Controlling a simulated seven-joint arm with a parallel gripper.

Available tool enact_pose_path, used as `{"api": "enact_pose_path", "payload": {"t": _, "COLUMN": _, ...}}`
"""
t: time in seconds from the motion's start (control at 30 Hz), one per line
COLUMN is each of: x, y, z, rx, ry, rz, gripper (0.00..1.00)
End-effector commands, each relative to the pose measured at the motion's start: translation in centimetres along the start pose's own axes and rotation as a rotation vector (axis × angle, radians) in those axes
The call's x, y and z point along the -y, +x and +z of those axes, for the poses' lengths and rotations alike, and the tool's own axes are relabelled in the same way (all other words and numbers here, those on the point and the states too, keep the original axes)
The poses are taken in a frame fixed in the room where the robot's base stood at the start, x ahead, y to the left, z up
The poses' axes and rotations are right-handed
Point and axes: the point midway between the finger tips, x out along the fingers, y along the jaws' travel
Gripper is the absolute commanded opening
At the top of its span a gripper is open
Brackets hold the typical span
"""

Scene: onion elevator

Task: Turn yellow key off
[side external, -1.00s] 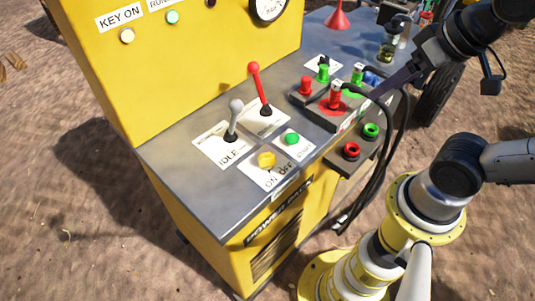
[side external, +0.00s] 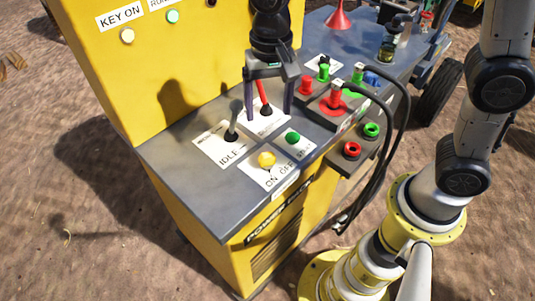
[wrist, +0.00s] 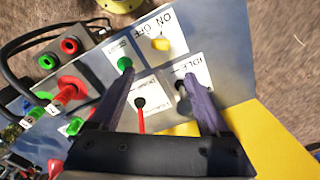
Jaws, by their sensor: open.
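The yellow key (side external: 266,159) sits on a white plate marked ON and OFF at the front of the grey panel. It also shows in the wrist view (wrist: 161,43), upper middle. I cannot tell which mark it points to. My gripper (side external: 268,115) is open and empty, fingers pointing down, above the red lever (side external: 262,92) and behind the key. In the wrist view, my gripper's fingertips (wrist: 157,78) straddle the red lever, with the key beyond them, apart from both fingers.
The grey IDLE lever (side external: 233,127) stands close to the left finger. A green button (side external: 292,138) is right of the key. Red and green plugs (side external: 335,97) with black cables crowd the right. The KEY ON lamp (side external: 127,36) looks pale. The panel's front left is clear.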

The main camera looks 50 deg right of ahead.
Motion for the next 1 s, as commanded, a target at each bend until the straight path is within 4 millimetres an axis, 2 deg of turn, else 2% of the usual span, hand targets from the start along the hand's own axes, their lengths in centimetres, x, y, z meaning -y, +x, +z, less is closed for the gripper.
{"api": "enact_pose_path", "payload": {"t": 0.27, "x": 0.4, "y": 2.6, "z": 0.8, "rx": 0.019, "ry": -0.025, "rz": 0.025, "gripper": 0.80}}
{"api": "enact_pose_path", "payload": {"t": 0.7, "x": 0.1, "y": 10.9, "z": 1.0, "rx": 0.019, "ry": -0.024, "rz": 0.025, "gripper": 0.80}}
{"api": "enact_pose_path", "payload": {"t": 0.83, "x": 0.1, "y": 12.8, "z": 1.0, "rx": 0.018, "ry": -0.024, "rz": 0.024, "gripper": 0.80}}
{"api": "enact_pose_path", "payload": {"t": 1.0, "x": 0.1, "y": 14.3, "z": 1.0, "rx": 0.017, "ry": -0.025, "rz": 0.022, "gripper": 0.80}}
